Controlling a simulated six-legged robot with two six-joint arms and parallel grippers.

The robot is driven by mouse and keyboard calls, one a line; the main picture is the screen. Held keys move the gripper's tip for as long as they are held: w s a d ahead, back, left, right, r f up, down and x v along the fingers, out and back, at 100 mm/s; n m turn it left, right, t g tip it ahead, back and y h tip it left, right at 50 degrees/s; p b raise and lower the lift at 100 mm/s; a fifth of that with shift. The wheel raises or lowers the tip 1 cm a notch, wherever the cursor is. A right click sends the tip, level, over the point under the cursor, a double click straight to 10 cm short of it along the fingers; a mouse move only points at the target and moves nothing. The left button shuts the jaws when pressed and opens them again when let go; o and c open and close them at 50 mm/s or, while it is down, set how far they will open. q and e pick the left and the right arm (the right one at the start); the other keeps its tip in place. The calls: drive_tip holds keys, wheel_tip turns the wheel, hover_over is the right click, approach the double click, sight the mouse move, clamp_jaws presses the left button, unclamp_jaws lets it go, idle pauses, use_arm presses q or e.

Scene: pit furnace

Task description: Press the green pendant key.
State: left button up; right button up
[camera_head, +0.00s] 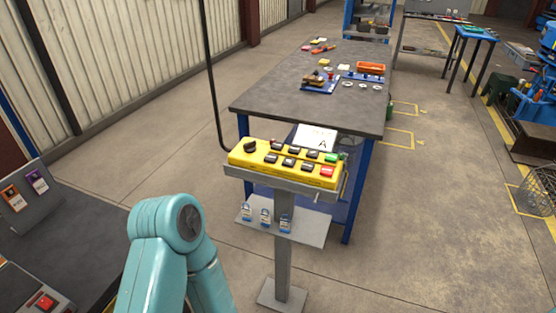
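The yellow pendant (262,159) lies on a grey stand (284,235) in the middle of the camera_head view. Its top carries several dark keys, a round black knob (250,146) at the left end and a red key (327,171) at the near right corner. The green key (331,157) is at the right end, just behind the red key. A teal arm of mine rises at the lower left, apart from the pendant. Neither of my grippers shows in this view, and nothing of mine touches the pendant.
A black cable (212,80) hangs down to the pendant's left end. A workbench (270,95) with small parts stands behind. A console (50,245) is at left.

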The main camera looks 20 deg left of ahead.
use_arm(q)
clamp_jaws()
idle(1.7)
